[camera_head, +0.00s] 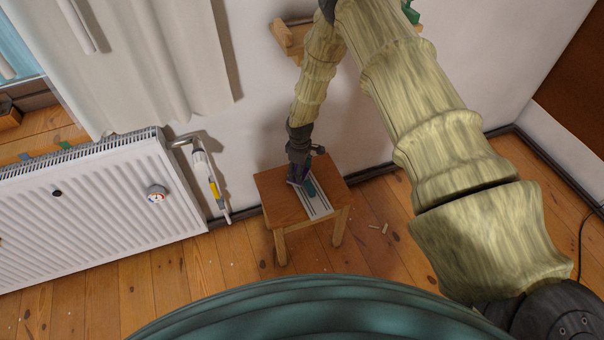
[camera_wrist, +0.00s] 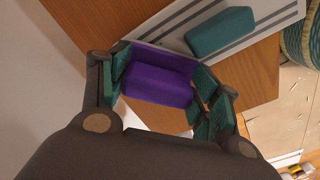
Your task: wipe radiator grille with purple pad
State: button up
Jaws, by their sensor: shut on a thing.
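The purple pad (camera_wrist: 158,86) is between the fingers of my gripper (camera_wrist: 165,76) in the wrist view. The gripper is shut on it. In the head view my gripper (camera_head: 299,168) is low over the small wooden stool (camera_head: 275,195); the pad is mostly hidden there. A white panel with grey stripes (camera_head: 319,206) lies on the stool, with a teal pad (camera_wrist: 220,32) on it, just beyond the purple pad. I cannot tell whether the purple pad touches the panel. The white radiator (camera_head: 95,215) stands at the left, with a slotted grille (camera_head: 78,157) along its top edge.
A valve and pipe (camera_head: 203,165) stick out at the radiator's right end. A white curtain (camera_head: 160,60) hangs above it. A wooden shelf (camera_head: 290,37) is on the wall behind my arm. Small pale pieces (camera_head: 384,228) lie on the floor right of the stool.

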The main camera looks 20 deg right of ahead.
jog(key=shift+w+a+b, duration=0.15)
jog(key=shift+w+b, duration=0.55)
jog(key=shift+w, duration=1)
jog(key=shift+r, duration=0.1)
jog(key=shift+r+p, duration=1.8)
jog(key=shift+r, duration=1.15)
jog(key=shift+r+p, duration=0.9)
jog(key=shift+r, duration=0.65)
